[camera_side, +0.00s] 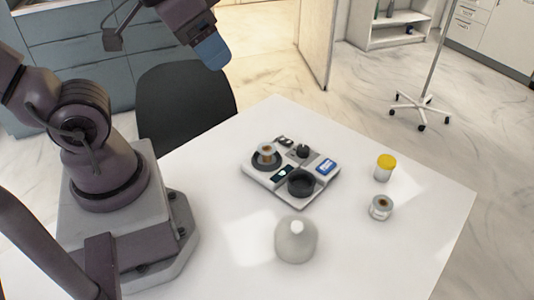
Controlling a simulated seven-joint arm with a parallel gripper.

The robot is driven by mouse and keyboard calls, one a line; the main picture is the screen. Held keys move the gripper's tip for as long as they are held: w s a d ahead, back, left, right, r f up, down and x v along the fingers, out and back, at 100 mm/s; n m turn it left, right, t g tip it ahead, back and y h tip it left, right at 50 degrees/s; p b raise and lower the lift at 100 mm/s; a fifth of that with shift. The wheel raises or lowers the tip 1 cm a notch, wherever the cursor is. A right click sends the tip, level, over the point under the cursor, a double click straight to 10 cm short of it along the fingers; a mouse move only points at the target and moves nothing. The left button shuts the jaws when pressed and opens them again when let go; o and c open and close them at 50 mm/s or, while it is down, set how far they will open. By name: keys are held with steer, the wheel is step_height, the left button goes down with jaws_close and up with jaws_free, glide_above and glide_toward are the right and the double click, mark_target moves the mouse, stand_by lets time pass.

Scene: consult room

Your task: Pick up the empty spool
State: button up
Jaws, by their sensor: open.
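I cannot single out the empty spool for certain. A small short grey-white cylinder (380,207) with a brownish centre on top stands on the right part of the white table and may be it. Another small pale cylinder with an orange-brown top (266,153) stands on a dark round dish at the tray's left corner. My gripper (211,53) is high at the top of the view, above the black chair and well apart from both. It is open, and nothing shows in it.
A pale tray (316,197) in mid-table holds a black bowl (301,185), a blue-and-white box (326,167) and several small dark items. A yellow-lidded jar (384,170) stands behind the grey-white cylinder. A whitish rounded bottle (296,243) stands in front. The right front table is clear.

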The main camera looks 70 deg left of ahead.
steer(key=m+g, duration=0.6)
steer(key=m, duration=1)
glide_above(268, 149)
step_height(268, 149, down, 18)
step_height(268, 149, down, 13)
steer(key=shift+r, duration=0.15)
steer(key=c, duration=0.5)
